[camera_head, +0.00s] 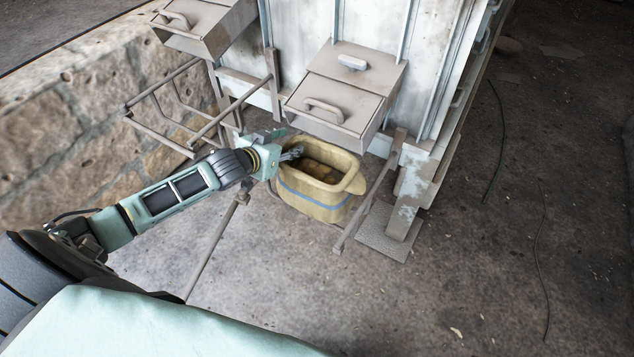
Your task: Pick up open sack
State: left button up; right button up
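The open sack (318,205) is tan with a blue stripe round its side and brown contents inside its open mouth. It stands upright on the ground under the front of a metal machine. My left gripper (292,154) is at the sack's upper left rim, its dark fingers reaching over or against that edge. The fingers are small and bunched in the view, so I cannot tell whether they grip the rim. My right gripper is not in view.
The metal machine (425,75) stands behind the sack, with a grey drawer box (335,95) just above it. A metal rack (190,110) is behind my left arm. A machine leg and foot plate (388,232) stand right of the sack. A stone wall (80,120) is left; the ground at right is mostly clear.

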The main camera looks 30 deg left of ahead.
pick_arm(q)
grip_shut()
dwell(0.5)
jog(key=shift+r, duration=0.1)
